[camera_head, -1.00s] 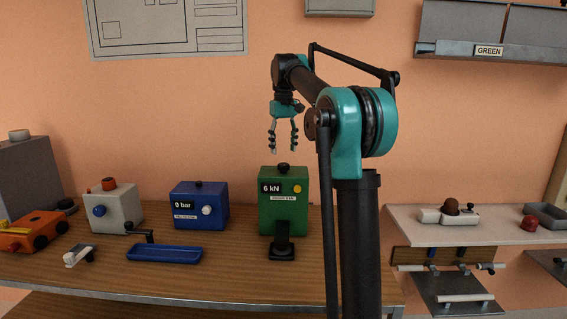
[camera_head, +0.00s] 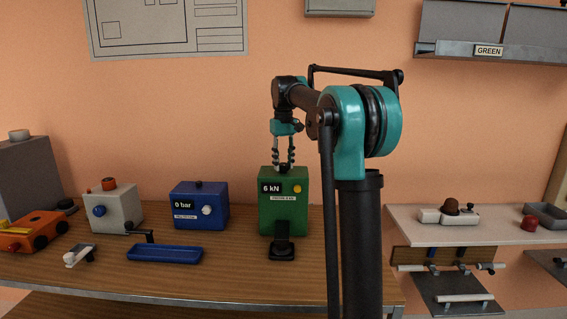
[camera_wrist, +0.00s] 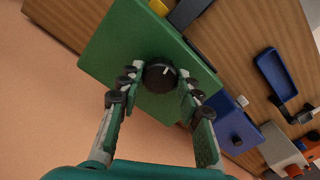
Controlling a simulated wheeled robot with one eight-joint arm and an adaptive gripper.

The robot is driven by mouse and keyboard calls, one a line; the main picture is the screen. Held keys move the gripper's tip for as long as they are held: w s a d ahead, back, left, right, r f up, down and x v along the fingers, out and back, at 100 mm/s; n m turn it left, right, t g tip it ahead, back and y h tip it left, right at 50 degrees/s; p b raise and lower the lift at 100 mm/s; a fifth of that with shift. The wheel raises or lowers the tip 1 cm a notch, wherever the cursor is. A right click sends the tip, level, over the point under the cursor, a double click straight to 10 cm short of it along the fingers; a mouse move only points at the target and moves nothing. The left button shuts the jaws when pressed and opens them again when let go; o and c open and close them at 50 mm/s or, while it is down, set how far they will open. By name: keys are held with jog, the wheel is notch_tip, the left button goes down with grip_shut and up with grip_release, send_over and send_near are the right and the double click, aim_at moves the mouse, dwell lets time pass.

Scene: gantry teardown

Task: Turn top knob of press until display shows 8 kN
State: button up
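The green press (camera_head: 283,215) stands on the wooden bench, and its display (camera_head: 270,188) reads 6 kN. Its black top knob (camera_wrist: 160,75) has a white mark and sits on the top face. My gripper (camera_head: 284,165) points straight down over the press. Its fingertips (camera_wrist: 158,80) lie on both sides of the knob and appear to touch it. In the head view the fingers largely hide the knob. A yellow button (camera_head: 297,189) and a small label are on the press front, with a black part (camera_head: 282,240) before it.
A blue box (camera_head: 198,207) reading 0 bar stands left of the press, with a blue tray (camera_head: 165,254) in front. A grey box (camera_head: 113,206) and an orange device (camera_head: 33,230) are further left. The wall is close behind.

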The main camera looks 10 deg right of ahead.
aim_at(284, 164)
jog(key=c, duration=0.5)
jog(key=shift+o, duration=0.2)
jog(key=shift+m, duration=0.4)
jog(key=o, duration=1.2)
jog(key=shift+c, duration=0.2)
jog(key=shift+r, duration=0.1)
notch_tip(284, 164, up, 12)
